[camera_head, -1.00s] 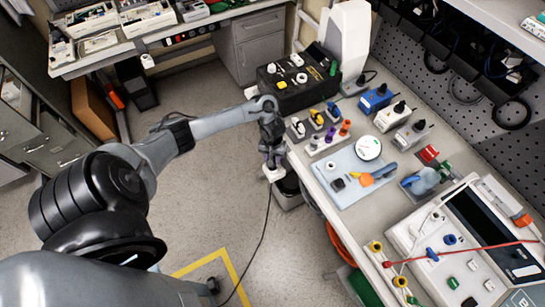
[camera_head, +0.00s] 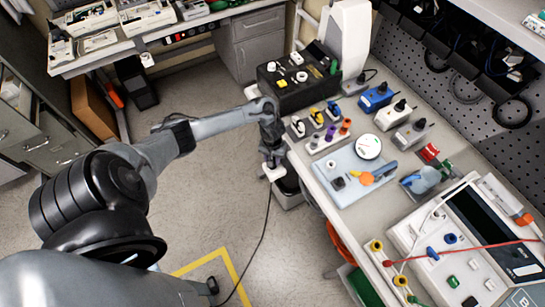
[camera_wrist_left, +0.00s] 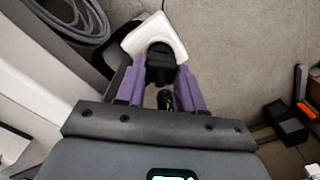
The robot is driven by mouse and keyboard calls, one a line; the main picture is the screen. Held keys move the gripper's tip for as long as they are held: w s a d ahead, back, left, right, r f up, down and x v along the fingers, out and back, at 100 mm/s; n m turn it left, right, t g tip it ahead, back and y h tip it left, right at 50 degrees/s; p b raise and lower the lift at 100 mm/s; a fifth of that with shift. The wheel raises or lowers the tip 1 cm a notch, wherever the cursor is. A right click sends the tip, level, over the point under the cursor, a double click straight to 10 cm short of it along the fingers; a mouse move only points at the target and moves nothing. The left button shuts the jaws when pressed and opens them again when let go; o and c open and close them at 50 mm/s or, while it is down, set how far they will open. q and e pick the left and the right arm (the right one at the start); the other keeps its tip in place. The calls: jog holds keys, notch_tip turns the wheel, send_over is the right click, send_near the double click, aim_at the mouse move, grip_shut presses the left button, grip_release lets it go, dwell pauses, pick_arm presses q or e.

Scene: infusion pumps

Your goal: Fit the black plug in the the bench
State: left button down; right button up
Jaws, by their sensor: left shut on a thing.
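My left gripper (camera_head: 271,160) is beside the left edge of the bench (camera_head: 318,180), out over the floor. In the left wrist view its purple fingers (camera_wrist_left: 160,85) are shut on a black plug (camera_wrist_left: 159,62). A white block (camera_wrist_left: 153,38) sits right at the plug's far end; I cannot tell whether they are joined. The white block also shows under the gripper in the head view (camera_head: 272,174). A dark cable (camera_head: 263,235) hangs from there to the floor. The fingers partly hide the plug. My right gripper is not in view.
Several small coloured plugs stand on the bench near the gripper, including a yellow one (camera_head: 316,115). A black case (camera_head: 297,80) stands behind them. A pale blue board (camera_head: 350,168) with a white round dial and a large white device (camera_head: 455,240) are further right. A grey bin (camera_head: 288,195) stands below.

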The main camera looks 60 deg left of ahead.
pick_arm(q)
jog(key=shift+f, duration=0.6)
